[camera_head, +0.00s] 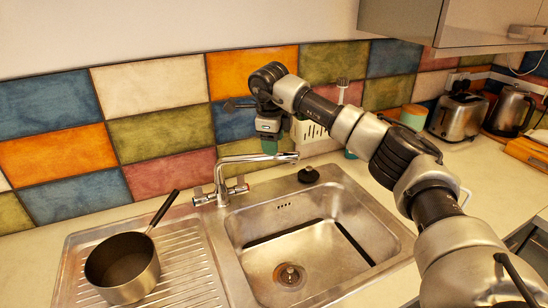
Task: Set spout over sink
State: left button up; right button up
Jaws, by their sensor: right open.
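The chrome tap's spout (258,158) rises from its base behind the sink and points right. Its tip shows in front of the sink's back rim, near a round black plug. The steel sink basin (340,210) is empty, with a drain in its floor. My right gripper (270,143) hangs fingers-down by the middle of the spout, close to the tiled wall. It is open and holds nothing that I can see. I cannot tell whether it touches the spout, and its fingertips are partly hard to make out. My left gripper is not in view.
A dark saucepan (124,264) stands on the drainboard (190,262), its handle pointing toward the tap. The black plug (308,174) sits behind the basin. A toaster (458,115) and kettle (511,110) stand at the right. A wall cabinet (455,22) hangs above.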

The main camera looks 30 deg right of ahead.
jog(key=shift+s+a+r+b, duration=0.15)
jog(key=shift+r, duration=1)
jog(key=shift+s+a+r+b, duration=0.15)
jog(key=shift+r, duration=0.95)
jog(key=shift+f, duration=0.1)
